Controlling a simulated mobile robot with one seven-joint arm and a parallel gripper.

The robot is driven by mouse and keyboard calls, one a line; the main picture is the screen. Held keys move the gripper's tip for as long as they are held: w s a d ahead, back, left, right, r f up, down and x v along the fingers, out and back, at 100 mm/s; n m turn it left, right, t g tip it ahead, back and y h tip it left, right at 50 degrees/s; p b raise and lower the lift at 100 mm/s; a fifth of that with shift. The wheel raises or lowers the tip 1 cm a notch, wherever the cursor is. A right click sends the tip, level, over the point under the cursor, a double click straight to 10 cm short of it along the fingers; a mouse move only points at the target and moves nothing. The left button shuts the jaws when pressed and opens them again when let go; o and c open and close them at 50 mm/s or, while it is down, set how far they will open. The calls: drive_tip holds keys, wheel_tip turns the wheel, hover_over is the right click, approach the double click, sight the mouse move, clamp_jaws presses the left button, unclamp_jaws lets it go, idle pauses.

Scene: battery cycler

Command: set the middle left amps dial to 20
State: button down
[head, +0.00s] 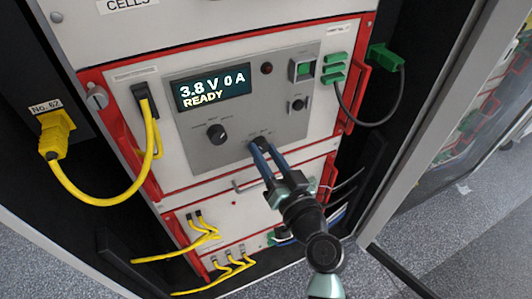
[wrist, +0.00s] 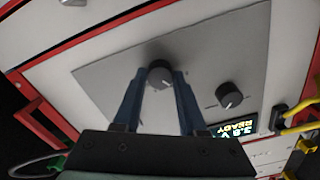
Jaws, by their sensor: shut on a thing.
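A grey control panel (head: 204,153) on a white, red-edged unit carries two dark round dials. One dial (head: 262,142) sits at the lower middle of the panel; it also shows in the wrist view (wrist: 159,73). My gripper (head: 259,146) has its two blue fingers shut on this dial, one on each side. The other dial (head: 217,133) is to its left and free; in the wrist view it is to the right (wrist: 229,95). The display (head: 212,89) reads 3.8 V, 0 A, READY. The dial labels are too small to read.
A yellow cable (head: 97,202) loops at the unit's left. A green plug (head: 383,56) with a dark cable is at the right. A small knob (head: 297,104) and green switch (head: 302,69) sit upper right on the panel. A lower unit has several yellow plugs.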

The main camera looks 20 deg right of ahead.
drive_tip(key=m, duration=0.5)
drive_tip(key=shift+m+p, duration=0.3)
drive_tip(key=shift+p, duration=0.1)
drive_tip(key=m+p, duration=0.1)
drive_tip(key=m, duration=0.4)
idle(0.4)
drive_tip(key=shift+c, duration=2.3)
unclamp_jaws()
drive_tip(key=s, duration=1.3)
drive_tip(key=shift+d, duration=0.25)
